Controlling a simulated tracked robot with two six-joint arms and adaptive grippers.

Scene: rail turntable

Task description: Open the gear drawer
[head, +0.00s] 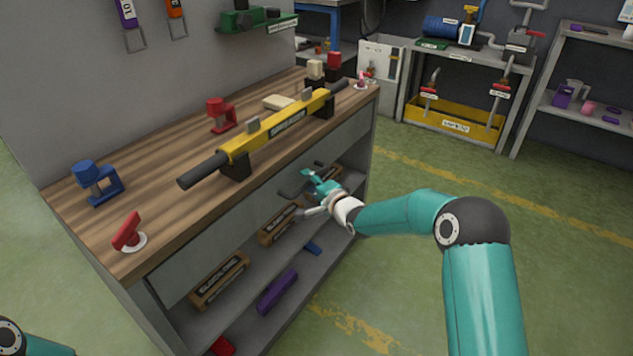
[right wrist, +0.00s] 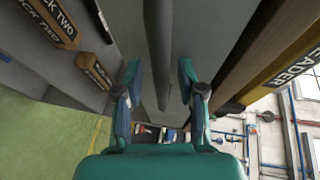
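The gear drawer is not labelled in view. A long grey front panel (head: 225,238) runs under the wooden top of the workbench and looks closed. My right gripper (head: 310,187) is at this front, near its far half. In the right wrist view my right gripper (right wrist: 160,78) is open, its two fingers apart. A dark bar handle (right wrist: 158,40) on the grey panel lines up with the gap between them. I cannot tell whether the fingers touch it. In the head view the gripper hides most of the handle. My left gripper is out of view.
The bench top (head: 165,210) holds a yellow bar (head: 270,130) with dark ends, a blue clamp (head: 97,182) and red pieces. Open shelves below hold labelled wooden boxes (head: 220,280) and a purple block (head: 278,291). The green floor (head: 560,240) right of the bench is clear.

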